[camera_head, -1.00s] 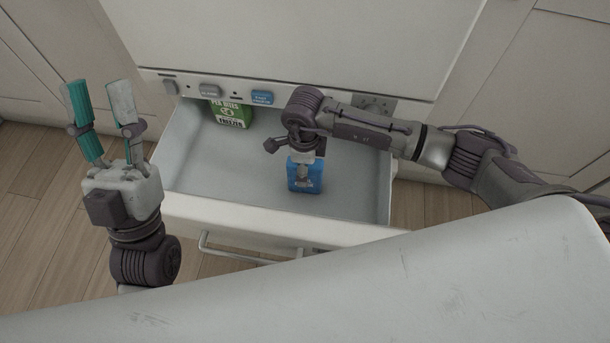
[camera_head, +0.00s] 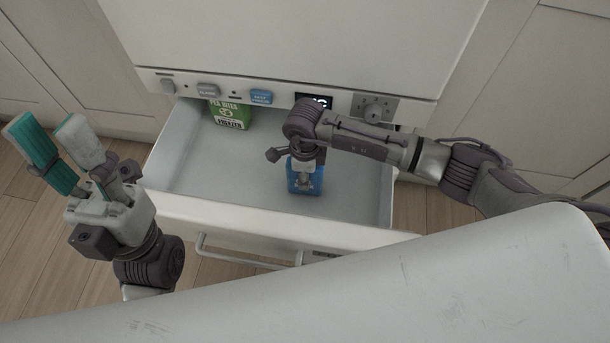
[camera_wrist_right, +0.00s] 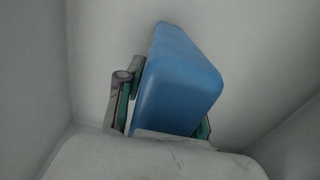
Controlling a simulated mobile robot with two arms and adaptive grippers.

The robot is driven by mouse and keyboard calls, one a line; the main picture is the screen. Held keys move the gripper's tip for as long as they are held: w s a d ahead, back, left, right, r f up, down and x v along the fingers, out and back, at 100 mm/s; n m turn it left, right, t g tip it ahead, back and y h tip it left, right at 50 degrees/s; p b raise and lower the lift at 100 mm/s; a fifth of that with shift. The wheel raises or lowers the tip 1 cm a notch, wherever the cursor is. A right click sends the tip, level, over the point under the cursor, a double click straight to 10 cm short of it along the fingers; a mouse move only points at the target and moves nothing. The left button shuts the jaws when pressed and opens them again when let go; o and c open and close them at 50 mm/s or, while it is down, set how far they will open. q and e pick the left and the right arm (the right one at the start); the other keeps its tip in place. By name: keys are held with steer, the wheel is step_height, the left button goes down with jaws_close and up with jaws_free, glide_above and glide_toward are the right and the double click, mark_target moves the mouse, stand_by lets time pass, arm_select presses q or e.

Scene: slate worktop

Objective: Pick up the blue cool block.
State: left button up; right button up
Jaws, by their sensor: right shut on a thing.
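The blue cool block (camera_head: 305,177) is in the open freezer drawer (camera_head: 350,200), right of the drawer's middle. My right gripper (camera_head: 305,165) reaches down over it and is shut on it. In the right wrist view the block (camera_wrist_right: 181,80) sits between the two fingers of the right gripper (camera_wrist_right: 165,110). I cannot tell whether the block touches the drawer floor. My left gripper (camera_head: 55,150) is outside the drawer at the left, fingers pointing up and apart, open and empty.
A green bag (camera_head: 229,114) with white lettering stands at the drawer's back left. A control panel (camera_head: 235,94) with knobs and buttons lies above the drawer. The drawer's left half is mostly free.

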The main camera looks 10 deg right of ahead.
jaws_close()
steer(key=shift+r, duration=0.1)
